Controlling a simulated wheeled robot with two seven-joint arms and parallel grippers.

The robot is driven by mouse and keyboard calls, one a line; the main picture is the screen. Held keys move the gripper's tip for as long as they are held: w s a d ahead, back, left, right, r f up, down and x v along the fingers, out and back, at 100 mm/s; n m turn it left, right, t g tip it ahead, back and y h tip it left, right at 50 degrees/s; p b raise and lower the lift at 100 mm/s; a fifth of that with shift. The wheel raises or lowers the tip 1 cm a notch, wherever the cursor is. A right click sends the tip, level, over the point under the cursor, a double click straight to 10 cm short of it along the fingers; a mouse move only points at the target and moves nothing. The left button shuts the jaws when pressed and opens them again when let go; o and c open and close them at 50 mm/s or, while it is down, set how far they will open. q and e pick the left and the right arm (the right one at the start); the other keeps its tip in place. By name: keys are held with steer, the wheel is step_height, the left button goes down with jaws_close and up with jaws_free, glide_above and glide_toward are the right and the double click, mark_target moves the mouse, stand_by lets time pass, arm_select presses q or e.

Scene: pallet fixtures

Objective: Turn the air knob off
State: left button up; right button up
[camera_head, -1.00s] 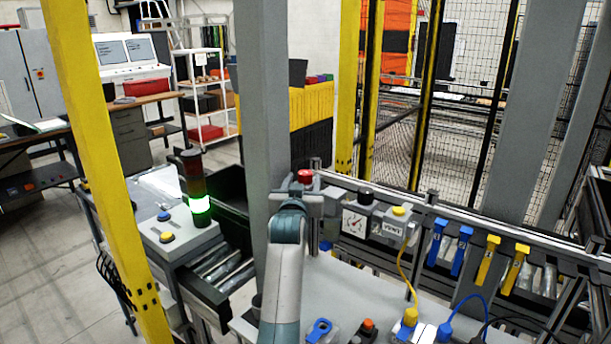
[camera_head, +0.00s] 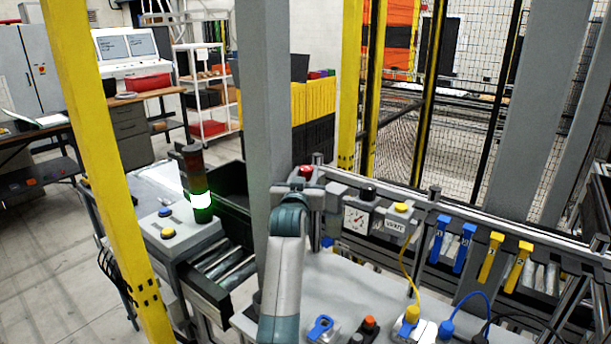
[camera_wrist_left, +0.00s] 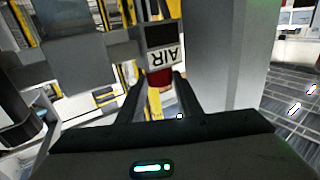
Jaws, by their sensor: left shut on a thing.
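The red air knob (camera_head: 306,170) sits at the left end of the grey rail, beside the column; my wrist partly covers it in the head view. In the left wrist view the red knob (camera_wrist_left: 158,77) lies between my fingertips, just under the label reading AIR (camera_wrist_left: 164,57). My left gripper (camera_wrist_left: 158,88) is shut on the knob. In the head view my left gripper (camera_head: 308,184) is at the knob, its fingers mostly hidden by my own arm. My right gripper is not in view.
A thick grey column (camera_head: 267,100) stands close to my left arm. Right of the knob are a pressure gauge (camera_head: 356,218), a box with a yellow button (camera_head: 401,208), and blue and yellow tags. A green-lit signal tower (camera_head: 201,200) stands left.

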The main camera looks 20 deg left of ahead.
arm_select(q)
steer(key=shift+a+m+h, duration=0.15)
steer(key=shift+m+h, duration=0.15)
steer(key=shift+a+m+h, duration=0.25)
steer(key=shift+m+h, duration=0.35)
steer(key=shift+h, duration=0.3)
steer(key=shift+a+f+m+h, duration=0.1)
steer(key=shift+m+h, duration=0.4)
steer(key=shift+h, duration=0.5)
steer(key=m+h+b, duration=0.2)
steer(key=h, duration=0.1)
steer(key=shift+w+a+f+b, duration=0.1)
steer(key=shift+a+b, duration=0.15)
steer(key=shift+b, duration=0.15)
steer(key=shift+r+m+g+h+b, duration=0.2)
steer(key=shift+m+g+h+b, duration=0.35)
steer(key=shift+h+b, duration=0.35)
steer(key=o, duration=0.8)
steer(key=shift+c, duration=0.2)
steer(key=shift+o, duration=1.4)
steer(key=shift+w, duration=0.1)
